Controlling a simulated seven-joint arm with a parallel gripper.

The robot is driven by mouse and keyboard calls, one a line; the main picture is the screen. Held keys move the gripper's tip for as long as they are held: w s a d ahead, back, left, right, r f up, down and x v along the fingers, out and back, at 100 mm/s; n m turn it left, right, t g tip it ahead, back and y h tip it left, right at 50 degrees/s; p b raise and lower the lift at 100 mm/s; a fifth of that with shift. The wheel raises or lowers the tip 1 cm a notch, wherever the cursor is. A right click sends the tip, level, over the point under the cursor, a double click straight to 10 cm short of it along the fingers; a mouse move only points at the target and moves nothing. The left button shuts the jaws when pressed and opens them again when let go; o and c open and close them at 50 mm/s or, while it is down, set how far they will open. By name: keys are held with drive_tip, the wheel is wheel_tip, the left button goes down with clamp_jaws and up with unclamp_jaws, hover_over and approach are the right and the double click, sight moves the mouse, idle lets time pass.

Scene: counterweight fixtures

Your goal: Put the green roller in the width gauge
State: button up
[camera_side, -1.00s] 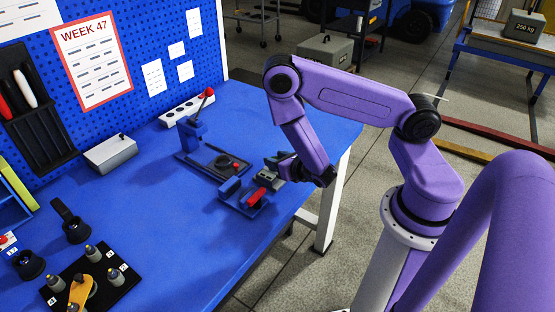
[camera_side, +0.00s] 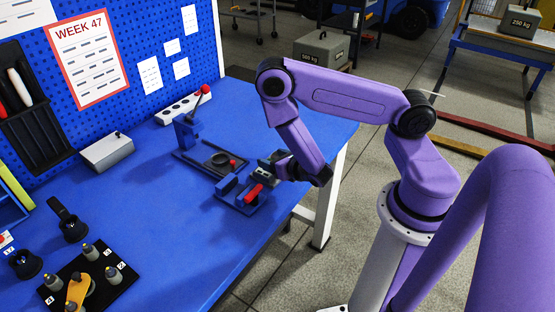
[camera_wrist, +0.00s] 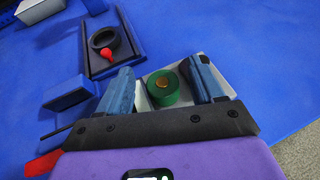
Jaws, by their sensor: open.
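The green roller (camera_wrist: 164,88), a short green cylinder with a brass-coloured centre, sits at a pale tray (camera_wrist: 214,62) in the wrist view. My gripper (camera_wrist: 160,72) is open, with one blue finger on each side of the roller; I cannot tell whether either finger touches it. In the side view my gripper (camera_side: 274,161) is low over the table's right part, and the roller is not clearly visible there. A blue fixture with upright blocks (camera_side: 229,184) and a red handle (camera_side: 254,193) stands beside my gripper. I cannot tell for sure whether it is the width gauge.
A dark plate with a black ring (camera_wrist: 104,38) and red knob lies beyond my gripper, next to a blue post (camera_side: 187,131). A grey box (camera_side: 107,152) and a black board with several weights (camera_side: 54,282) stand farther left. The table's middle is clear.

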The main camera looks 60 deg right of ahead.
drive_tip(key=shift+r, duration=0.6)
drive_tip(key=v, duration=0.7)
drive_tip(key=shift+s+r, duration=0.15)
drive_tip(key=shift+r, duration=0.05)
drive_tip(key=s+d+r+m+g+h, duration=0.1)
drive_tip(key=s+r+m+g+h, duration=0.15)
drive_tip(key=r+m, duration=0.35)
drive_tip(key=s+d+r+m+g+h, duration=0.1)
drive_tip(key=s+r+m+g+h, duration=0.1)
drive_tip(key=r+m+g+h, duration=0.25)
drive_tip(key=s+a+r+m+g+y, duration=0.3)
drive_tip(key=s+a+m+y, duration=0.1)
drive_tip(key=s+a+y, duration=0.1)
drive_tip(key=s+a+r+m+g+y, duration=0.2)
drive_tip(key=s+a+m+y, duration=0.3)
drive_tip(key=s+a+y, duration=0.1)
drive_tip(key=shift+s+a+r+g+y, duration=0.35)
drive_tip(key=shift+s+a, duration=0.2)
drive_tip(key=shift+s, duration=0.35)
